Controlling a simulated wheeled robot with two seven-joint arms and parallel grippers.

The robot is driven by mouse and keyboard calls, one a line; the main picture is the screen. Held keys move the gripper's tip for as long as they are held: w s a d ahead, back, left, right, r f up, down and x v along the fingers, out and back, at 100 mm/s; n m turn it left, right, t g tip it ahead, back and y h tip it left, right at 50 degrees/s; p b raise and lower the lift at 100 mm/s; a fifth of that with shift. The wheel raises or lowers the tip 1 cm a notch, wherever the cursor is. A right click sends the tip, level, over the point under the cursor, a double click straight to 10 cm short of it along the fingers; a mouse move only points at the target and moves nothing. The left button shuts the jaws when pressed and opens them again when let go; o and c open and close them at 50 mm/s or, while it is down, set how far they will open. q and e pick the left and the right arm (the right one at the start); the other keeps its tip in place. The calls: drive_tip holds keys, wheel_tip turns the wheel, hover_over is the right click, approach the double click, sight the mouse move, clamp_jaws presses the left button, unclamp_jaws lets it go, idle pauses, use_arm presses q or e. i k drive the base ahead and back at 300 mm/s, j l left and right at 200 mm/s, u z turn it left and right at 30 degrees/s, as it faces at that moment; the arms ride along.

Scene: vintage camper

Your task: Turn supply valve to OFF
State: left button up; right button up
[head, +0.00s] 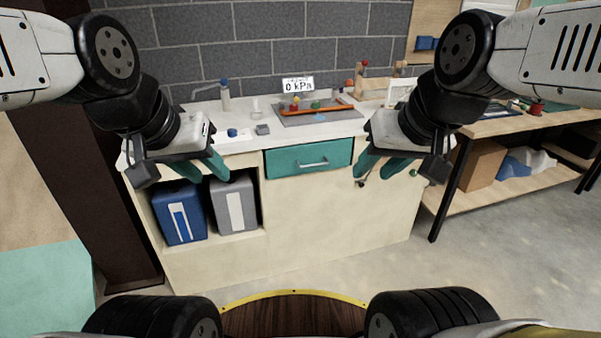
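A grey tray-like panel (318,119) lies on the white countertop at the back centre. On it is an orange bar or pipe (318,111) with small red, yellow and green parts; I cannot tell which one is the supply valve or how it is turned. A white display (298,85) behind it reads 0 kPa. My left gripper (212,180) is in front of the counter's left part, its teal fingers apart and empty. My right gripper (372,177) is in front of the counter's right part, also open and empty. Neither touches the panel.
Below the counter are a teal drawer (308,158) and an open shelf with a blue container (180,212) and a grey container (234,205). A bottle (225,97) and a small blue-capped item (232,133) stand on the counter's left. A workbench (500,122) stands at right.

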sight(232, 133)
drive_tip(key=i+j, duration=0.15)
drive_tip(key=i, duration=0.3)
drive_tip(key=i+j, duration=0.2)
drive_tip(key=i, duration=0.3)
drive_tip(key=i+j, duration=0.15)
drive_tip(key=i, duration=0.3)
drive_tip(key=i+j, duration=0.2)
drive_tip(key=i, duration=0.3)
